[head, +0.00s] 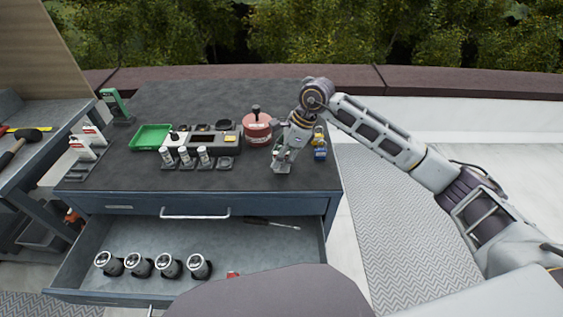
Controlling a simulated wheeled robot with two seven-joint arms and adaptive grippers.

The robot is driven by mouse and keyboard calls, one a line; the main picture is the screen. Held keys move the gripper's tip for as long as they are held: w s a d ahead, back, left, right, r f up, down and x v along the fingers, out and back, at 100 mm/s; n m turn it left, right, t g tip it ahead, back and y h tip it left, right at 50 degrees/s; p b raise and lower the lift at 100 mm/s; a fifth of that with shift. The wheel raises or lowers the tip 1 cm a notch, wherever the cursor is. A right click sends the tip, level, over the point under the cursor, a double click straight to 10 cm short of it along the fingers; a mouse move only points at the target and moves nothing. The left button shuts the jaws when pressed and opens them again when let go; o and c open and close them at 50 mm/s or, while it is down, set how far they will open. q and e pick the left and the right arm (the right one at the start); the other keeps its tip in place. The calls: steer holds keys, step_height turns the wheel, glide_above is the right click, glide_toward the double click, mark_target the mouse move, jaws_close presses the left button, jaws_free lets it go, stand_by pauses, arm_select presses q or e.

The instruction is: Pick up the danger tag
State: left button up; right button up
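I cannot make out a danger tag for certain. A small red item (233,274) lies in the open drawer, mostly hidden behind a grey part of my own body; it is too small to identify. My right gripper (282,168) points down at the front right of the dark worktop, close to or at its surface. Its fingers are too small to show whether they are open or shut, or whether something is between them. My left gripper is not in view.
The open drawer (85,262) holds several dark cylinders with pale tops and a screwdriver (270,223).

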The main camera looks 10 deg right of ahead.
steer(key=shift+f, duration=0.1)
stand_by(0.4)
jaws_close()
steer(key=shift+r, duration=5)
